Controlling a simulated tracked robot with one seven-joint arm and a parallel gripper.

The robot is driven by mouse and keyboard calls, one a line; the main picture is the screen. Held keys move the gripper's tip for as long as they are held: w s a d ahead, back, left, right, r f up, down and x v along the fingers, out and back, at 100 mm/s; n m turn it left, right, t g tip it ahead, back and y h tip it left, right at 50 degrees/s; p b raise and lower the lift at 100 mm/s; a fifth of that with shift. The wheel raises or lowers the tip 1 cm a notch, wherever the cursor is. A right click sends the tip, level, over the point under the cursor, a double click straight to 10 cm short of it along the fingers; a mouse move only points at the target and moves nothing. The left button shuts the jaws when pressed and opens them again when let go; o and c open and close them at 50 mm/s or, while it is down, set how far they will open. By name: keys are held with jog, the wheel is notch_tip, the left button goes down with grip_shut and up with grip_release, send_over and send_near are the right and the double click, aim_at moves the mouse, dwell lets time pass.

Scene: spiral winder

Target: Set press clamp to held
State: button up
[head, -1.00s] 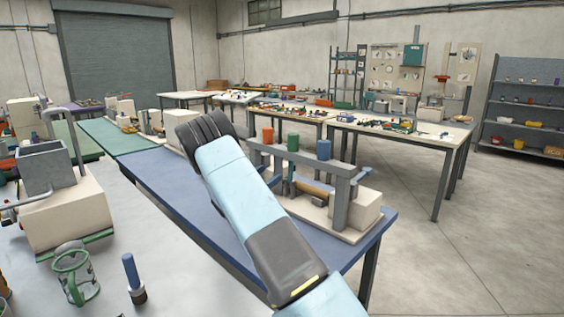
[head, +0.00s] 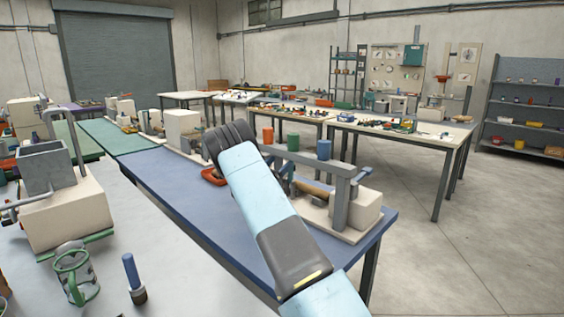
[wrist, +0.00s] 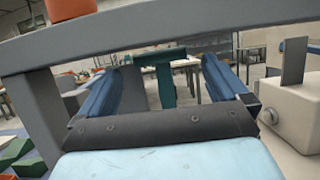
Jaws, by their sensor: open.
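The spiral winder stands on the blue bench, with a grey frame (head: 343,188), a tan roller (head: 314,188) and a pale block (head: 370,207). Orange (head: 268,135), green (head: 293,141) and blue (head: 323,149) cylinders stand on its top bar. In the wrist view my gripper (wrist: 168,60) is open, its two blue fingers apart. An upright teal part (wrist: 170,75) with a wide top shows between and beyond them, apparently untouched. It may be the press clamp; I cannot tell its setting. In the head view my arm hides the fingers and the winder's left part.
The winder's grey frame (wrist: 150,32) crosses above my fingers in the wrist view, with a post at left. A pale block (wrist: 290,110) with a knob is close on the right. A red tray (head: 213,177) lies left of my arm. The blue bench front (head: 190,205) is clear.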

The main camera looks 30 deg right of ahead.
jog(key=shift+x, duration=1.6)
jog(key=shift+c, duration=0.3)
